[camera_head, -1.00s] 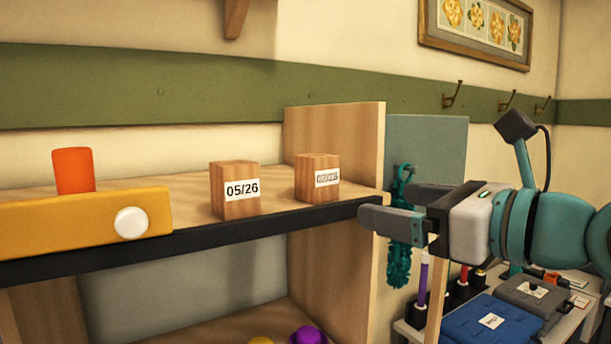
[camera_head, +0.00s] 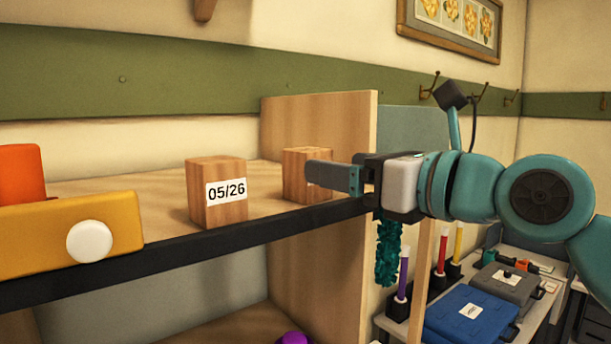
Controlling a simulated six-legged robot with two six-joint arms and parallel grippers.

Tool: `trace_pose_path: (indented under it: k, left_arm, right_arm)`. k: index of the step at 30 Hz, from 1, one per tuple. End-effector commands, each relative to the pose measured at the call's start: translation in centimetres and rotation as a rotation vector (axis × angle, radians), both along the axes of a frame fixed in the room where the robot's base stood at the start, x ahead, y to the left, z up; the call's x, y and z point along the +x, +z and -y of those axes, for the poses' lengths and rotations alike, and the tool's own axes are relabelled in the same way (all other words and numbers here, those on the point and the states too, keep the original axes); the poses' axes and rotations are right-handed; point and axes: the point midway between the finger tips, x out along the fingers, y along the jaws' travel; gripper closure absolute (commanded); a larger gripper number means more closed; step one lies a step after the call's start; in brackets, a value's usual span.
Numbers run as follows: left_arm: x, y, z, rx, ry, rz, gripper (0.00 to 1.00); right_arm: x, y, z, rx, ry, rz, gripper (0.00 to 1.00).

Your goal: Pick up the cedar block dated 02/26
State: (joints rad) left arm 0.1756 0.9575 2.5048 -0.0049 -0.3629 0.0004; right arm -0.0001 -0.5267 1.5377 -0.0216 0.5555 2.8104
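A wooden block (camera_head: 301,160) stands near the right end of the shelf. The near finger of my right gripper (camera_head: 333,177) crosses in front of it and covers nearly all of its label, so its date cannot be read. The far finger is hidden, so the finger gap and any contact cannot be judged. A second wooden block (camera_head: 213,180), labelled 05/26, stands to the left, apart from the gripper. My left gripper is not in view.
An orange block (camera_head: 20,173) and a yellow piece with a white knob (camera_head: 120,222) are at the shelf's left. An upright panel (camera_head: 350,125) closes the shelf's right end.

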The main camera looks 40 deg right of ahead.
Motion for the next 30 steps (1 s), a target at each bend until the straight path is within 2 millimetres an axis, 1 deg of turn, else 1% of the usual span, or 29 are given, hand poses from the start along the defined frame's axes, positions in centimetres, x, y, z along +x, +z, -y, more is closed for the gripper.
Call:
trace_pose_path:
  k: [1,3,8,12,16,19,25,26,27,29,30]
  left_arm:
    - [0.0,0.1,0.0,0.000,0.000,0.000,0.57]
    - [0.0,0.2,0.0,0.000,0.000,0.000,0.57]
    - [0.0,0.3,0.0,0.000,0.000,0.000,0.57]
    - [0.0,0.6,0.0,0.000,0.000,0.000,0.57]
    - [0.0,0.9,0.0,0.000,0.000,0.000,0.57]
    - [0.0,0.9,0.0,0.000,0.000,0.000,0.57]
    - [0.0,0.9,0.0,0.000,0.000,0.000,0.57]
    - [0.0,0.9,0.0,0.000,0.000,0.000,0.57]
    - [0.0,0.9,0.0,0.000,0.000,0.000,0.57]
    - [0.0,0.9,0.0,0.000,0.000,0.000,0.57]
    - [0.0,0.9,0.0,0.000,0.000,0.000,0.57]
  right_arm:
    - [1.0,0.0,0.0,0.000,0.001,-0.003,0.15]
    - [1.8,0.0,0.0,0.001,0.000,-0.001,0.15]
    - [3.0,0.0,0.0,0.000,0.000,-0.001,0.15]
    - [5.4,-0.2,0.1,0.001,0.001,-0.005,0.15]
    - [7.3,-0.1,0.2,-0.001,0.000,-0.002,0.15]
    - [8.0,-0.1,0.2,0.000,-0.001,0.000,0.15]
    - [8.1,-0.2,0.2,0.000,-0.001,0.000,0.15]
    - [8.1,-0.2,0.2,0.000,-0.001,0.000,0.18]
    - [8.1,-0.2,0.2,0.000,-0.001,0.000,0.31]
    - [8.1,-0.2,0.2,0.000,-0.001,0.000,0.51]
    - [8.1,-0.2,0.2,0.000,-0.001,0.000,0.64]
